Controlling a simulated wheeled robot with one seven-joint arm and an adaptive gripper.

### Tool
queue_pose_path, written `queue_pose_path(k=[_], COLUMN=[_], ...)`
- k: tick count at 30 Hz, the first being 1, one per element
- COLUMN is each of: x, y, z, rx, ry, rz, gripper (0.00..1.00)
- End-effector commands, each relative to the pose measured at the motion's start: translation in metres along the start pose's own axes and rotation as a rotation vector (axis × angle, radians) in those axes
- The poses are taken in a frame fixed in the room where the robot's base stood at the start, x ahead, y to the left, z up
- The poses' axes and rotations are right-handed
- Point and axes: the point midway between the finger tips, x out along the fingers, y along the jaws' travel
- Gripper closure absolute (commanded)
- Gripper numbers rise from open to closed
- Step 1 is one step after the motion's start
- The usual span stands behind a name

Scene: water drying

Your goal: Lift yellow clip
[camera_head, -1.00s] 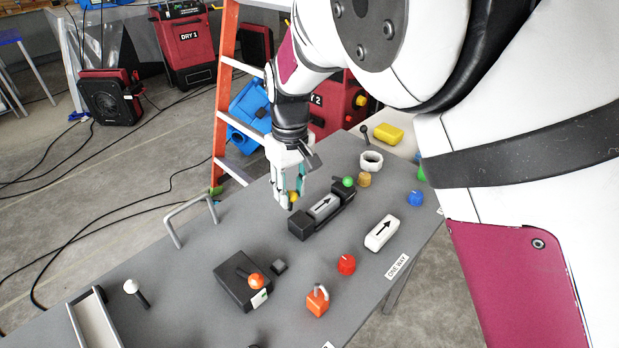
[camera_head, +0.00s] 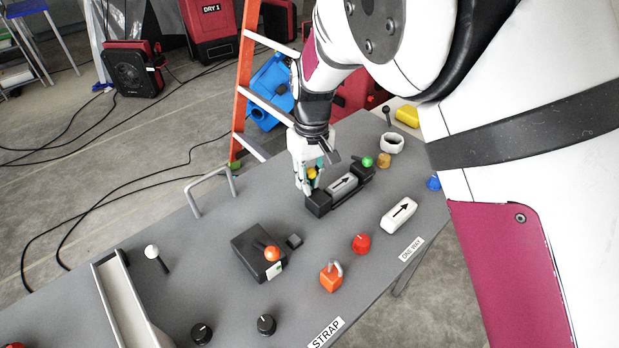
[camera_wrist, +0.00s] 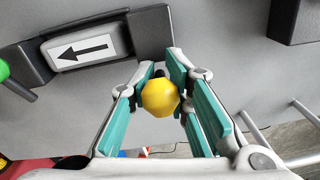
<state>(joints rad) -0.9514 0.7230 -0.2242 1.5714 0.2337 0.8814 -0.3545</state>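The yellow clip shows as a faceted yellow knob (camera_wrist: 160,95) on a dark stem in the wrist view, at the near end of a black block with a white arrow plate. In the head view the yellow knob (camera_head: 312,172) is partly hidden by my fingers. My gripper (camera_wrist: 163,80) points down at it, with the teal-padded fingers apart, one on each side of the knob. The gaps beside the knob look narrow, and I cannot tell whether either pad touches it. The gripper (camera_head: 310,180) stands at the block's left end in the head view.
The black block (camera_head: 318,203) carries a green knob (camera_head: 367,161) at its other end. A metal handle (camera_head: 210,185) stands to the left. A black box (camera_head: 258,252) with an orange knob, a white arrow block (camera_head: 398,215) and a red knob (camera_head: 361,243) are nearer.

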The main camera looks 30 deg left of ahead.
Motion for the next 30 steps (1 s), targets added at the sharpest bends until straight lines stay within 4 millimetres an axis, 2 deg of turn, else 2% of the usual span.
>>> queue_pose_path(k=[5, 15, 25, 26, 27, 30], x=[-0.0023, -0.0037, -0.0056, -0.0057, -0.0058, -0.0049], y=[-0.0002, -0.0006, -0.0009, -0.0009, -0.0009, -0.0009], z=[-0.0020, -0.0072, -0.0072, -0.0073, -0.0073, -0.0068], rx=[0.000, 0.005, 0.006, 0.006, 0.006, 0.006], ry=[-0.018, -0.163, -0.173, -0.172, -0.172, -0.173], rz=[0.003, 0.033, 0.037, 0.037, 0.037, 0.036], gripper=[1.00, 1.00, 1.00, 0.81, 0.72, 0.71])
